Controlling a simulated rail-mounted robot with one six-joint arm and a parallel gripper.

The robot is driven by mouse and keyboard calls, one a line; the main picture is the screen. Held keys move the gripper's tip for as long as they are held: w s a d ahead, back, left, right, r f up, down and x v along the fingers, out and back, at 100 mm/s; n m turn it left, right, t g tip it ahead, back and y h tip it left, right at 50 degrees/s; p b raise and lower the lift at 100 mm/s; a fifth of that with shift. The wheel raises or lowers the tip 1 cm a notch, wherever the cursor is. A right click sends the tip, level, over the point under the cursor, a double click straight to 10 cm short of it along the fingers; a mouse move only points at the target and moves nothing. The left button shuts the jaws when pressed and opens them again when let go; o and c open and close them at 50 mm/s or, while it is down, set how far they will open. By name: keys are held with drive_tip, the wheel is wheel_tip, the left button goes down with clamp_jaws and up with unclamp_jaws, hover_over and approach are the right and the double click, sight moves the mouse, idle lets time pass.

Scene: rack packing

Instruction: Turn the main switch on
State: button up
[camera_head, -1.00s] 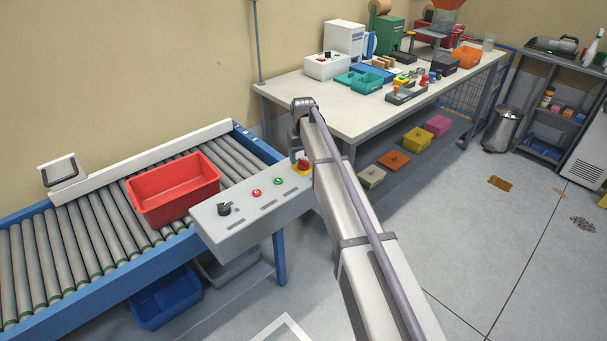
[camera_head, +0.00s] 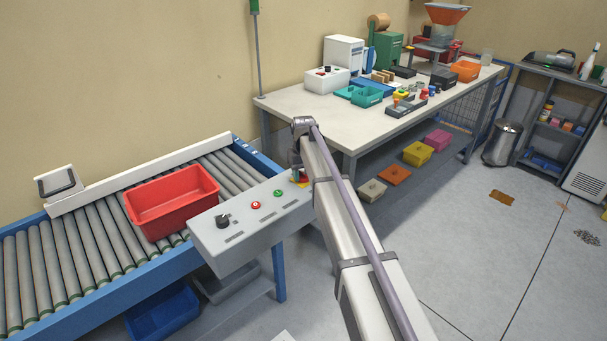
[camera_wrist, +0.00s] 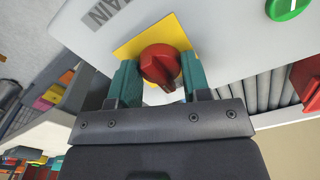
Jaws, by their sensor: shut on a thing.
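The main switch (camera_wrist: 160,66) is a red rotary knob on a yellow plate (camera_wrist: 180,28), beside the lettering "MAIN" in the wrist view. My gripper (camera_head: 297,173) is shut on the knob, with one teal finger on each side of it. The knob's grip ridge points toward the lower right in the wrist view. In the head view the plate (camera_head: 301,182) shows at the right end of the grey control panel (camera_head: 220,247), and my gripper mostly hides the knob.
The panel also carries a black knob (camera_head: 222,221), a red button (camera_head: 256,205) and a green button (camera_head: 278,193). Behind it, a red bin (camera_head: 172,208) sits on the roller conveyor. A workbench (camera_head: 300,107) with boxes stands close behind my arm.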

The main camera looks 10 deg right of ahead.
drive_tip(key=shift+m, duration=0.4)
drive_tip(key=m, duration=0.3)
drive_tip(key=shift+m, duration=0.3)
drive_tip(key=m, duration=0.4)
drive_tip(key=shift+m, duration=0.3)
drive_tip(key=m, duration=0.4)
drive_tip(key=shift+m, duration=2)
drive_tip(key=o, duration=0.9)
